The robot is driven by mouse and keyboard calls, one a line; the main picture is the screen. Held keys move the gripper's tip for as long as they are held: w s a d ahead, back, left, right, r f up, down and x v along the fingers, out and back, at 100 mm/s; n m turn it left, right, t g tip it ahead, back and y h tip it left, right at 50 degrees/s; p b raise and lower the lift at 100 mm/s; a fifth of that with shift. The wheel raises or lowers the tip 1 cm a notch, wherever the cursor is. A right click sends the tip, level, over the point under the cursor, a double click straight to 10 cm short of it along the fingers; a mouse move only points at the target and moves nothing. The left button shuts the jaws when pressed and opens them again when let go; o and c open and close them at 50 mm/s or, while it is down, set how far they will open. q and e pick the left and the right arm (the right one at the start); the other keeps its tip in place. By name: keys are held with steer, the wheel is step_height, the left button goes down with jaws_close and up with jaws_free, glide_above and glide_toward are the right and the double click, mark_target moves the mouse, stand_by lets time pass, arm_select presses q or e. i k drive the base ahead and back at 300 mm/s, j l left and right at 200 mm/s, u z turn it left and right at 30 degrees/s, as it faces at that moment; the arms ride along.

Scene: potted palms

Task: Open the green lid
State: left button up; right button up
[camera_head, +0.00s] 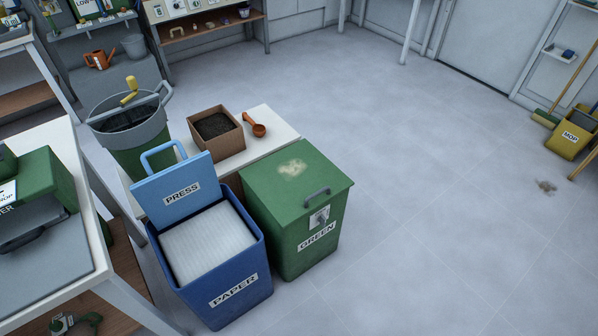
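The green lid (294,182) lies shut on top of a green bin (298,235) near the middle of the view. The lid has a pale smudge on it and a grey handle (317,191) at its front edge. A latch-like grey fitting (320,216) sits on the bin's front, above a label reading GREEN. Neither of my grippers is in view.
A blue PAPER bin (236,281) with its blue PRESS lid (178,190) raised stands left of the green bin. Behind is a white-topped table (267,121) with a soil box (230,146) and orange scoop (254,126).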

mark_target(290, 182)
steer(key=i+l+z, duration=0.15)
steer(key=z, duration=0.35)
steer(key=i+z, duration=0.45)
steer(key=k, duration=0.1)
